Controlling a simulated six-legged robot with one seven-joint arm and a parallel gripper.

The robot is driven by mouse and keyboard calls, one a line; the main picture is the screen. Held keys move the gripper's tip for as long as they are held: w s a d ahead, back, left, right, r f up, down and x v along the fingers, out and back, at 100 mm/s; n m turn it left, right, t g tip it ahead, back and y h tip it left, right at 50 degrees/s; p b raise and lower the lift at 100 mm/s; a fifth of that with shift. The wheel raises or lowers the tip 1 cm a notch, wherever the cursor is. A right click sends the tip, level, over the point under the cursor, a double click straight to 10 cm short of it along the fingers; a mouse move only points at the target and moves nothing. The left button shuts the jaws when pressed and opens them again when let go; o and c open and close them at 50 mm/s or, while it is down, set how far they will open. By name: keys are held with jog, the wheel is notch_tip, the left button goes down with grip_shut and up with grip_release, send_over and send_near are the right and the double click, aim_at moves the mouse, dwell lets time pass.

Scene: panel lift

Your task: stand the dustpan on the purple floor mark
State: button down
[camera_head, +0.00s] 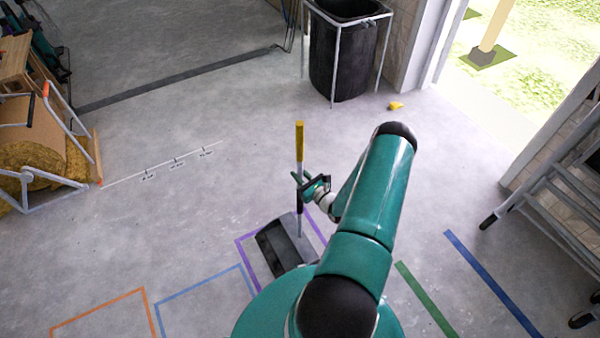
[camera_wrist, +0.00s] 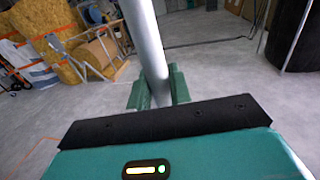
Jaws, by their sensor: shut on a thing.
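The dustpan (camera_head: 277,247) has a dark pan, a grey upright handle and a yellow grip at the top. In the head view its pan is at the purple floor mark (camera_head: 244,254), a taped outline partly hidden by the pan and my arm. The handle stands about upright. I cannot tell whether the pan touches the floor. My gripper (camera_head: 299,188) is shut on the handle below the yellow grip. In the wrist view the grey handle (camera_wrist: 147,45) rises between the fingers of my gripper (camera_wrist: 158,90).
An orange outline (camera_head: 98,311) and a blue outline (camera_head: 200,288) lie left of the purple one. Green (camera_head: 425,297) and blue (camera_head: 490,283) strips lie right. A black bin (camera_head: 342,60) stands at the back, a metal cart (camera_head: 550,190) at the right. The middle floor is clear.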

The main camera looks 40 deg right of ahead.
jog(key=shift+w+f, duration=0.2)
jog(key=shift+f, duration=0.15)
jog(key=shift+s+a+r, duration=0.1)
jog(key=shift+s+r, duration=0.1)
jog(key=shift+w+f, duration=0.15)
jog(key=shift+f, duration=0.05)
jog(key=c, duration=1.3)
grip_release()
jog(key=shift+f, duration=0.15)
